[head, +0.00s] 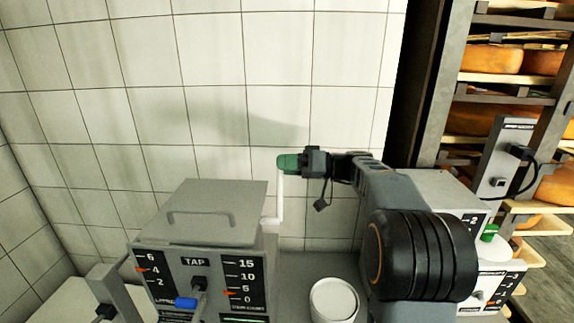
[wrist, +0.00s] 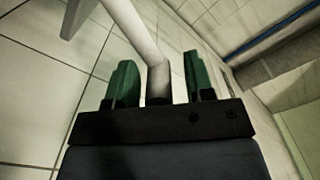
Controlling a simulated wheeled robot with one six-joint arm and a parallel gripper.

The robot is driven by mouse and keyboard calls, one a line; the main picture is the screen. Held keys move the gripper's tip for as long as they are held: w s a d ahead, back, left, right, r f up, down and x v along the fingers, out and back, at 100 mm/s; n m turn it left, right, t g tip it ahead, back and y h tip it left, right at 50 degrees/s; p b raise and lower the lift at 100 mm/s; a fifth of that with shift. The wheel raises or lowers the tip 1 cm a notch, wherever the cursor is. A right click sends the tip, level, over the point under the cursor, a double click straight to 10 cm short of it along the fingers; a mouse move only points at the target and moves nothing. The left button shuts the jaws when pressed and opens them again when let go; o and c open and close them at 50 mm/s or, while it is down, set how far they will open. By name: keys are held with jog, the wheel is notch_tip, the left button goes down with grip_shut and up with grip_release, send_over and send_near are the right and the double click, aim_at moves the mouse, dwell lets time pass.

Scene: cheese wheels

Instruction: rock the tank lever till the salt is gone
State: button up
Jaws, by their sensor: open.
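The grey tank (head: 164,215) stands at the lower middle of the head view, with its lid closed. Its pale lever (head: 279,205) rises from the tank's right side, close to upright. My gripper (head: 287,163) is at the lever's top end. In the wrist view the lever (wrist: 128,22) comes down between the two green fingers of my gripper (wrist: 160,78). The fingers are apart, with gaps on both sides of the lever's end. The front has a TAP label, a blue tap handle (head: 186,303) and two scales with orange pointers. The salt itself is not visible.
A white round container (head: 334,300) stands right of the tank. A grey machine (head: 445,195) with a dial panel is behind my arm. Shelves of cheese wheels (head: 490,60) are at the right. A tiled wall (head: 190,75) is behind the tank.

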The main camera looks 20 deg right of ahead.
grip_shut()
dwell(0.4)
jog(key=shift+f+b, duration=0.1)
jog(key=shift+b, duration=0.2)
